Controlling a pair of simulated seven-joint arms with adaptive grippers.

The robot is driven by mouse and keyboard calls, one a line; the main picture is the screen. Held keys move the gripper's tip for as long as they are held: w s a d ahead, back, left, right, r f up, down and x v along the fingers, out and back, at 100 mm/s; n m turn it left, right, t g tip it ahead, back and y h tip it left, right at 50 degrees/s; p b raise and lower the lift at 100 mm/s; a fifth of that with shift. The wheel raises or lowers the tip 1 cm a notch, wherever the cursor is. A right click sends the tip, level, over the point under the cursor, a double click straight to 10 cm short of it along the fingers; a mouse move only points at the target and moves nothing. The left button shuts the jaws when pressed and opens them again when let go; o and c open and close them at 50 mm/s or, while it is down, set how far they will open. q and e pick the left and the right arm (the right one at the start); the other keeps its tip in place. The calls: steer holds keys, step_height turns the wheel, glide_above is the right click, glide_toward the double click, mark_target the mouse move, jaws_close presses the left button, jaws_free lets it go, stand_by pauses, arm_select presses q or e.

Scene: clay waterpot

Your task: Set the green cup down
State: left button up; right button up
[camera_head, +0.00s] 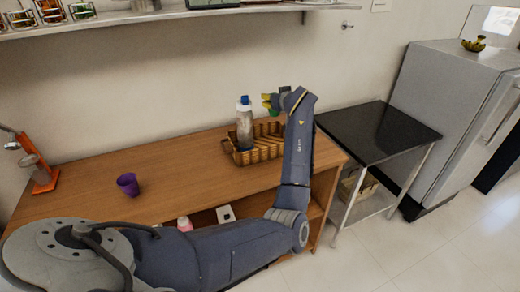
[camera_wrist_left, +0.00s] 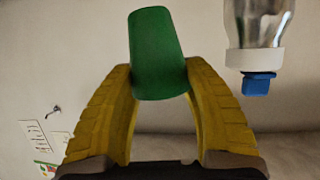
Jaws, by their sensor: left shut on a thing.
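The green cup (camera_wrist_left: 158,45) is between the two yellow fingers of my left gripper (camera_wrist_left: 160,85), which is shut on it. In the head view only a small green part of the cup (camera_head: 274,112) shows below the yellow fingertips (camera_head: 268,101); my arm hides some of the area. My right gripper is not in view.
A clear bottle with a blue cap (camera_head: 244,128) stands at the basket's left end; it also shows in the left wrist view (camera_wrist_left: 258,35). A purple cup (camera_head: 127,184) stands on the left of the table. The table between them is clear. A black-topped side table (camera_head: 380,130) stands right.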

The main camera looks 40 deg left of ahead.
arm_select(q)
steer(key=shift+w+a+r+n+g+y, duration=0.2)
steer(key=shift+w+a+r, duration=0.15)
steer(key=shift+w+r, duration=0.25)
steer(key=shift+w+a+r+n+g+y, duration=0.1)
steer(key=shift+w+a+r+y, duration=0.15)
steer(key=shift+w+r, duration=0.45)
steer(key=shift+r, duration=0.1)
step_height(320, 180, down, 20)
steer(key=shift+r, duration=0.1)
steer(key=shift+f, duration=0.2)
steer(key=o, duration=1.2)
steer(key=shift+r, duration=0.15)
steer(key=shift+v, duration=3.75)
